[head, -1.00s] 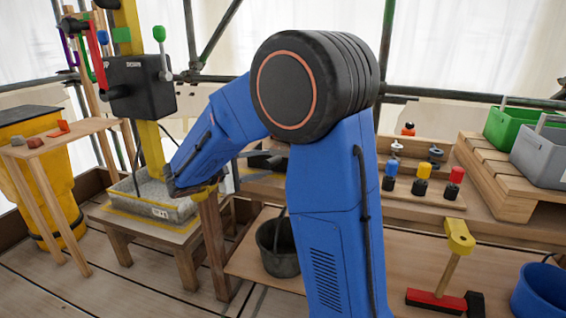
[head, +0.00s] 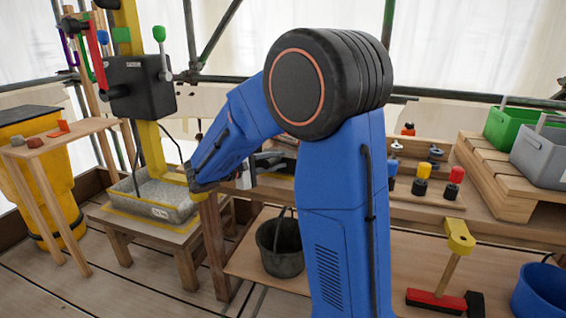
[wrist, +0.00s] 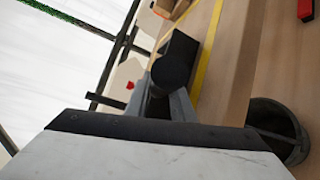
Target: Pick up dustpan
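No dustpan shows clearly. A dark item on the bench (head: 285,166), partly hidden behind my arm, may be it. In the wrist view a black boxy item with a rounded near end (wrist: 180,50) lies beyond my fingers, perhaps the same thing. My gripper (head: 264,165) is left of my blue arm, above the bench's left part.
A dark bucket (head: 280,246) stands below the gripper. A grey tray (head: 155,200) sits on a low stand at left. Coloured knobbed pieces (head: 421,180) stand on the bench. A red-headed tool (head: 436,300) and a blue bucket (head: 541,292) are at lower right.

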